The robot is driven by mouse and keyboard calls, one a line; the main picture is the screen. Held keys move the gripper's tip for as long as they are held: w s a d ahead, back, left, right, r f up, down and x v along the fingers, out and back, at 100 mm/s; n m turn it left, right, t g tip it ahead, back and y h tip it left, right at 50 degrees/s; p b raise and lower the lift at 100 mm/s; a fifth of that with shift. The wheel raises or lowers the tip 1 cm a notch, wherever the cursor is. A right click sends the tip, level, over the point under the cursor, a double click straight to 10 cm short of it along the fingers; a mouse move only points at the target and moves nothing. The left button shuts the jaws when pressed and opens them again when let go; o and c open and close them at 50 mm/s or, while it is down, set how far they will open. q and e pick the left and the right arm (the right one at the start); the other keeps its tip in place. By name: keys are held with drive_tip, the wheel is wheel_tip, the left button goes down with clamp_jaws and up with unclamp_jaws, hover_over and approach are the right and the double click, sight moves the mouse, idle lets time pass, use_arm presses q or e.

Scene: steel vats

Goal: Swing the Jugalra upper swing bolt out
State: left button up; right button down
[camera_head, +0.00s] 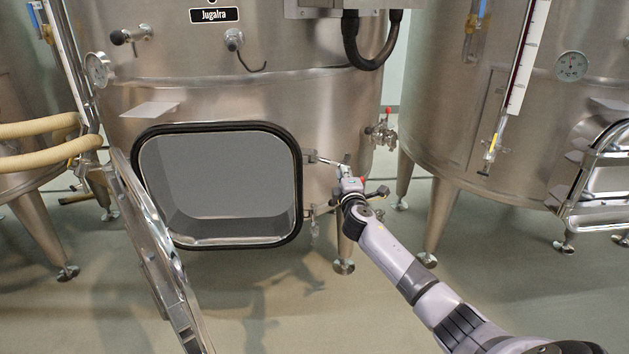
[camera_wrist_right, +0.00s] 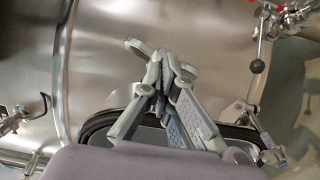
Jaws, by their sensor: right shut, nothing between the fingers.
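The vat labelled Jugalra (camera_head: 214,15) has its hatch opening (camera_head: 298,190) uncovered, and the hatch door (camera_head: 150,235) stands open to the left. The upper swing bolt (camera_head: 326,161) is at the upper right of the opening, a thin rod pointing right, away from the rim. My right gripper (camera_head: 346,180) is just right of the opening, close to the rod's outer end; I cannot tell whether they touch. In the right wrist view its fingers (camera_wrist_right: 160,70) are together and empty. A ball-ended rod (camera_wrist_right: 254,88) by the dark rim appears to their right. My left gripper is not in view.
A lower swing bolt (camera_head: 313,222) hangs by the opening's lower right. A valve with a red knob (camera_head: 385,130) sticks out to the right. Another vat (camera_head: 480,110) stands farther right. The floor between the vats is mostly clear.

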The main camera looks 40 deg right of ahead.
drive_tip(key=shift+w+d, duration=0.1)
drive_tip(key=shift+d, duration=0.35)
drive_tip(key=shift+w+d+b, duration=0.25)
drive_tip(key=shift+d+b, duration=0.05)
drive_tip(key=shift+d, duration=0.2)
drive_tip(key=shift+w+d+b, duration=0.25)
drive_tip(key=shift+d, duration=0.25)
drive_tip(key=shift+s+a, duration=0.1)
drive_tip(key=p+v, duration=0.4)
drive_tip(key=v, duration=0.6)
drive_tip(key=shift+a, duration=0.3)
